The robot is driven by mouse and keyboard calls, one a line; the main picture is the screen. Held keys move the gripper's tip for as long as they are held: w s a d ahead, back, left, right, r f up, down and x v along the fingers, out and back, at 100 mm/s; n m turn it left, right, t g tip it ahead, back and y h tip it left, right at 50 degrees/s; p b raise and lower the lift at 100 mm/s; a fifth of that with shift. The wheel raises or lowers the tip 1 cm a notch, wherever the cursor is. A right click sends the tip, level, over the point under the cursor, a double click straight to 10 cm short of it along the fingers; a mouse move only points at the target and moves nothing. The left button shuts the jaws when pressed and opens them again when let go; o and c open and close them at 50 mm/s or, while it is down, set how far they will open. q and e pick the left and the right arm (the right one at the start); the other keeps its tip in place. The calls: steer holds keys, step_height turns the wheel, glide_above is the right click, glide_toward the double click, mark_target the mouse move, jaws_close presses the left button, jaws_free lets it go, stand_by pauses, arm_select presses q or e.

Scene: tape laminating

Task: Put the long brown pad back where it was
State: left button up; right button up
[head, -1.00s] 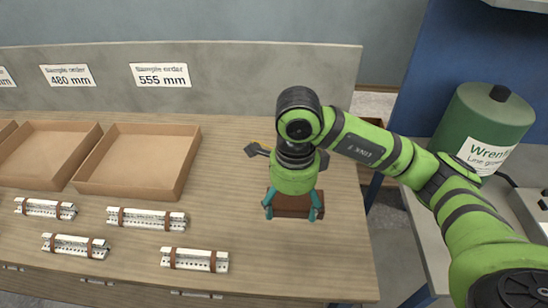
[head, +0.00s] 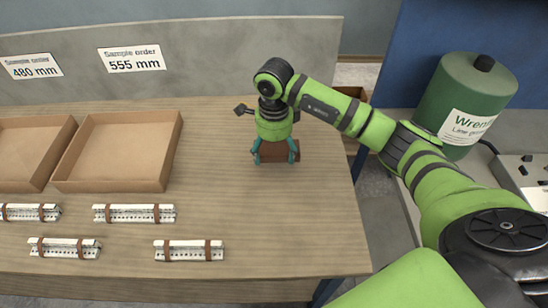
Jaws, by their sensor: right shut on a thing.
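The long brown pad (head: 281,151) is in the head view, at the right part of the wooden table, partly hidden by my right gripper. My right gripper (head: 275,159) points down with its teal fingers around the pad and is shut on it. I cannot tell whether the pad touches the tabletop. My left gripper is not in view.
Two open cardboard trays (head: 118,186) stand at the left of the table (head: 255,245). Several white strapped rail bundles (head: 190,250) lie in front of them. A dark tool (head: 243,109) shows behind my gripper. A green canister (head: 463,105) stands at the right. The middle of the table is clear.

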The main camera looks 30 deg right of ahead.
mark_target(274, 160)
steer(key=shift+f, duration=0.25)
step_height(274, 160, down, 3)
steer(key=shift+f+p, duration=0.15)
steer(key=shift+p, duration=0.4)
steer(key=shift+f, duration=0.25)
steer(key=o, duration=0.9)
steer(key=shift+w+r, duration=0.1)
steer(key=shift+r, duration=0.3)
step_height(274, 160, up, 12)
steer(key=shift+f+b, duration=0.2)
steer(key=shift+b, duration=1)
